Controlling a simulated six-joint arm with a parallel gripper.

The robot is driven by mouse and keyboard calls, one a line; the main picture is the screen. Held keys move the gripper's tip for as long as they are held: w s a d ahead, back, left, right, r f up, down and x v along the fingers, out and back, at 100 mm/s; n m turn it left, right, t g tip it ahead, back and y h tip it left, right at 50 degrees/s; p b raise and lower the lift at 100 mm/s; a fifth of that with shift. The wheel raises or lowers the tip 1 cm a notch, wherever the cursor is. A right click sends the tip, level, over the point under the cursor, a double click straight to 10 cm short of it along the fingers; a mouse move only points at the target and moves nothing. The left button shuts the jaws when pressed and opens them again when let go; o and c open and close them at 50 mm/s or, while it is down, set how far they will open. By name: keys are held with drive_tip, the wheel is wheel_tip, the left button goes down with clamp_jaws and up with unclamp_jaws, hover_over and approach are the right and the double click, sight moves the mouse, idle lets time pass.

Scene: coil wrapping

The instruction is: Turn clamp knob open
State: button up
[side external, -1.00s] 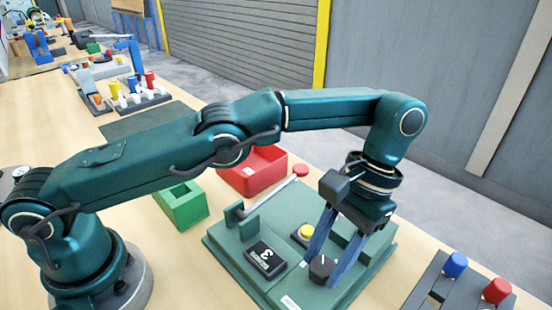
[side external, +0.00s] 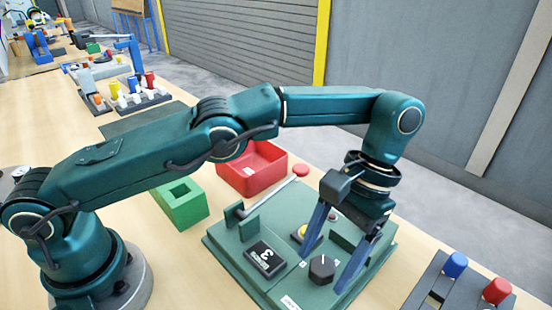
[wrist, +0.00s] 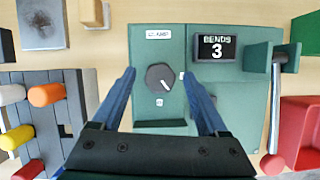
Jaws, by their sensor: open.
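The dark round clamp knob (side external: 321,270) with a white pointer line sits near the front edge of the green fixture plate (side external: 230,258). In the wrist view the knob (wrist: 160,77) lies between the fingertips, its white line pointing to the lower right. My gripper (side external: 325,276) is open, its blue fingers pointing down with one on each side of the knob. In the wrist view my gripper (wrist: 159,73) shows a gap between each finger and the knob. Whether the fingertips are level with the knob or above it is hard to tell.
A display reading 3 (side external: 265,259), a yellow button (side external: 301,231) partly behind a finger, and a lever with a red ball end (side external: 300,170) are on the fixture. A red bin (side external: 252,180) and green block (side external: 182,204) stand behind. A peg rack (side external: 437,285) stands at right.

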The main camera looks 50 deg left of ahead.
drive_tip(key=n+h, duration=0.1)
drive_tip(key=n, duration=0.4)
drive_tip(key=shift+a+h, duration=0.2)
drive_tip(key=shift+h, duration=0.2)
drive_tip(key=n+h, duration=0.1)
drive_tip(key=n, duration=0.1)
drive_tip(key=n+t, duration=0.1)
drive_tip(key=n, duration=0.2)
drive_tip(key=shift+s+a+h, duration=0.1)
drive_tip(key=shift+h, duration=0.3)
drive_tip(key=a+r+t, duration=0.2)
drive_tip(key=a+r, duration=0.2)
drive_tip(key=r, duration=0.3)
drive_tip(key=a+r+t, duration=0.2)
drive_tip(key=a+r, duration=0.2)
drive_tip(key=r, duration=0.4)
drive_tip(key=s+a+f+m+t+y, duration=0.3)
drive_tip(key=s+a+f+m+t, duration=0.2)
drive_tip(key=s+a+m, duration=0.4)
drive_tip(key=w+r+m, duration=0.3)
drive_tip(key=w+r, duration=0.3)
drive_tip(key=shift+w, duration=0.2)
